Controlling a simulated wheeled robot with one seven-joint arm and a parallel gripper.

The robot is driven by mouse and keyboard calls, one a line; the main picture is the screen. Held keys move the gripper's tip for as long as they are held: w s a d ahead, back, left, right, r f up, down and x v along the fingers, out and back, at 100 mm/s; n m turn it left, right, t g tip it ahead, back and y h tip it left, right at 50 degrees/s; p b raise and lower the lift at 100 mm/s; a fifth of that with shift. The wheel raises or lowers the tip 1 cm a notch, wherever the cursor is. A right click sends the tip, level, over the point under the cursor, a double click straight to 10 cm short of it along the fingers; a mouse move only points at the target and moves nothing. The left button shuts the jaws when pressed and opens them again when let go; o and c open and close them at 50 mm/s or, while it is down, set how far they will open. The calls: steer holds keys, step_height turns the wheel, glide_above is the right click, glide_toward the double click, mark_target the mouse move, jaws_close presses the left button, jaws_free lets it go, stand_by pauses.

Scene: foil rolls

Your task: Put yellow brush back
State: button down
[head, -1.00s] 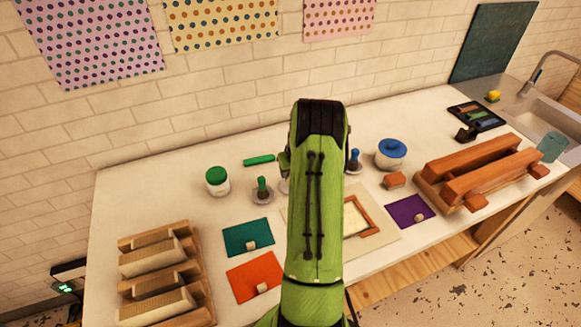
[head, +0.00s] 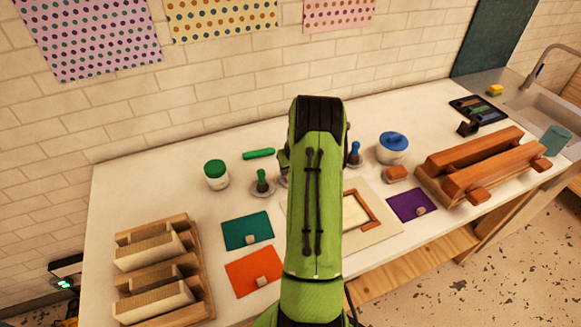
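I cannot make out a yellow brush for certain. A small yellow block-like thing (head: 495,89) with a greenish lower part sits beside the sink at the far right; it is too small to identify. Brushes or stamps with upright handles stand on round bases at the back of the table: a green-handled one (head: 262,177) left of my arm and a blue-handled one (head: 354,152) right of it. My green arm rises through the middle of the view and hides what is behind it. My gripper does not show, so its state and any held thing are hidden.
The white table (head: 140,190) holds a wooden rack (head: 192,290) at left, a green-lidded jar (head: 216,176), teal (head: 240,231) and orange (head: 246,274) sheets, a framed screen (head: 366,207), a purple sheet (head: 405,203), a blue-lidded pot (head: 392,149) and a wooden press (head: 470,170).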

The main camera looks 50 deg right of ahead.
steer(key=shift+f+b, duration=0.4)
steer(key=shift+f, duration=0.05)
stand_by(0.3)
steer(key=shift+c, duration=0.2)
jaws_free()
stand_by(0.3)
stand_by(0.5)
steer(key=shift+r+p, duration=2.4)
steer(key=shift+r, duration=2.2)
steer(key=shift+f, duration=0.1)
